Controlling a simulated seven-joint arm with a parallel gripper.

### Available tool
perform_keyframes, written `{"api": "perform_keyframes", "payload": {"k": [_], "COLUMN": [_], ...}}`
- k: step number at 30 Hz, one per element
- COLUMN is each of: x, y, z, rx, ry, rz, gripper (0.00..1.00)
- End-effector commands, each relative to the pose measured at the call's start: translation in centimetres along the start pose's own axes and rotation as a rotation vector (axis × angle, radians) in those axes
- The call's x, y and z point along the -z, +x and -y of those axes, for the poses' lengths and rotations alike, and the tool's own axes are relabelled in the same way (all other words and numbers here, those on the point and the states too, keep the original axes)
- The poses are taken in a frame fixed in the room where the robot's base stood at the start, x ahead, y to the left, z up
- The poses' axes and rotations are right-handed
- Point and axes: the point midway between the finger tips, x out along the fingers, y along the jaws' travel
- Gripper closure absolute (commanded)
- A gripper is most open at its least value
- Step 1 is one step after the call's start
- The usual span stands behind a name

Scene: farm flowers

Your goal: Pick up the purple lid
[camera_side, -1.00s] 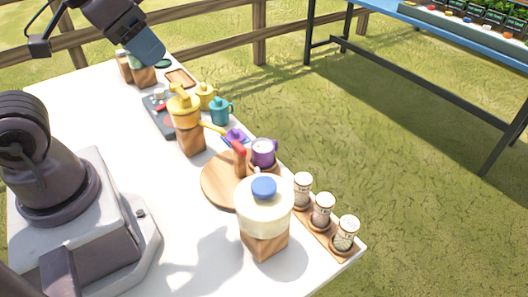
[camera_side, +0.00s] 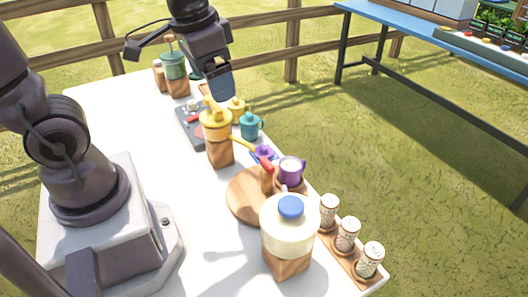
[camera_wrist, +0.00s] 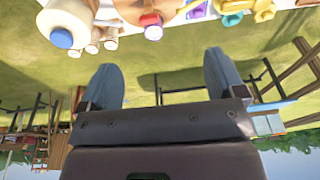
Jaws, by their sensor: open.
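The purple lid (camera_side: 264,152) lies on a small blue-purple square near the table's far right edge in the side view. The purple cup (camera_side: 291,172) stands just beside it with its top uncovered. A blue-purple patch in the wrist view (camera_wrist: 195,8) at the top edge is probably the lid and its square, cut off by the frame. My gripper (camera_side: 219,88) is in the air above the table, up and left of the lid and apart from it. In the wrist view its two blue fingers (camera_wrist: 162,78) are spread with nothing between them.
A yellow pot (camera_side: 215,125) on a wooden block stands under my gripper. A teal pot (camera_side: 250,126) stands near the lid. A round wooden board (camera_side: 247,195), a blue-topped jar (camera_side: 289,225) and several shakers (camera_side: 347,235) are nearer.

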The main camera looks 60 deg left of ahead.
Motion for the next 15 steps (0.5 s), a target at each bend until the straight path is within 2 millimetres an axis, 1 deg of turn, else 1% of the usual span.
{"api": "perform_keyframes", "payload": {"k": [1, 5, 8, 9, 11, 12, 14, 15], "x": [1.0, 3.3, 4.9, 5.5, 6.3, 6.8, 7.5, 8.0], "y": [1.4, 5.0, 8.2, 9.6, 11.7, 13.2, 15.4, 16.9], "z": [0.6, 2.1, 3.4, 3.9, 4.6, 5.2, 5.9, 6.4], "rx": [0.004, 0.005, -0.009, -0.017, -0.033, -0.046, -0.068, -0.081], "ry": [0.035, 0.19, 0.347, 0.417, 0.532, 0.614, 0.749, 0.85], "rz": [0.048, 0.138, 0.198, 0.218, 0.246, 0.261, 0.279, 0.285], "gripper": [0.11, 0.11, 0.11, 0.11, 0.11, 0.11, 0.11, 0.11]}}
